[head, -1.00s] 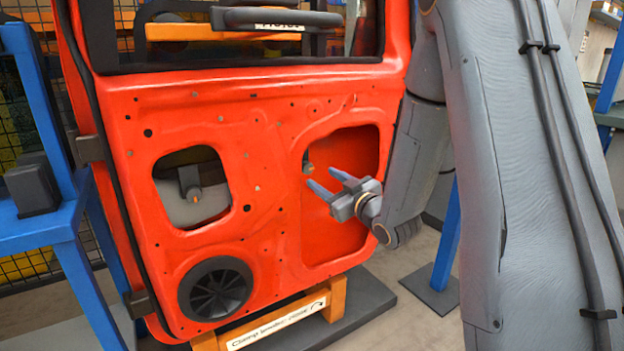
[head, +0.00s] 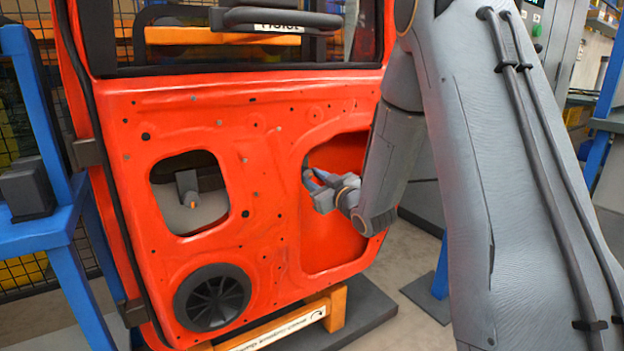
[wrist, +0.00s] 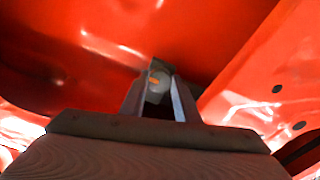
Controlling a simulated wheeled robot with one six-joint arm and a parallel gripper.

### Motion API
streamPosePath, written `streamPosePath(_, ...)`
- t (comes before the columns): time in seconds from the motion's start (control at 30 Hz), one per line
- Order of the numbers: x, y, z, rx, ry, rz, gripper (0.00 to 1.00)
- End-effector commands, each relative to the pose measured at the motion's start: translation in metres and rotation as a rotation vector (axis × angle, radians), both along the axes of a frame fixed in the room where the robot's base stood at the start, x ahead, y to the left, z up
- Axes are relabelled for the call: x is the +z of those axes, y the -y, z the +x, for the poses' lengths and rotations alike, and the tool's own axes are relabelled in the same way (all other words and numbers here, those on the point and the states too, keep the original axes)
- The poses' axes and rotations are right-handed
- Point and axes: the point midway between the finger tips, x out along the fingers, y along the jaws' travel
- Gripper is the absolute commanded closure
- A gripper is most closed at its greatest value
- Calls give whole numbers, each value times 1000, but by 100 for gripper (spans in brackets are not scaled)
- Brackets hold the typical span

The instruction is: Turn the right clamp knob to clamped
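The right clamp knob (wrist: 158,84) is a pale grey round piece with an orange mark. In the wrist view it shows between my two fingertips; I cannot tell whether they touch it. In the head view my gripper (head: 314,180) reaches into the right opening of the red door (head: 262,190), its fingers apart, and the knob there is hidden or too small to make out. The left clamp knob (head: 191,201), grey with an orange mark, shows through the left opening, well apart from my gripper.
The red opening edges lie close around my gripper. A black round speaker grille (head: 212,297) sits low on the door. An orange stand with a white label (head: 275,331) is below, and a blue frame (head: 45,235) stands at the left.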

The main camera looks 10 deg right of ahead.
Motion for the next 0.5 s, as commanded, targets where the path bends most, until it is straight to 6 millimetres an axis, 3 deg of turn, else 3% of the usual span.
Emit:
streamPosePath(0.1,0,0,0,0,0,0,94)
streamPosePath(0.5,1,0,-1,-1,-30,84,94)
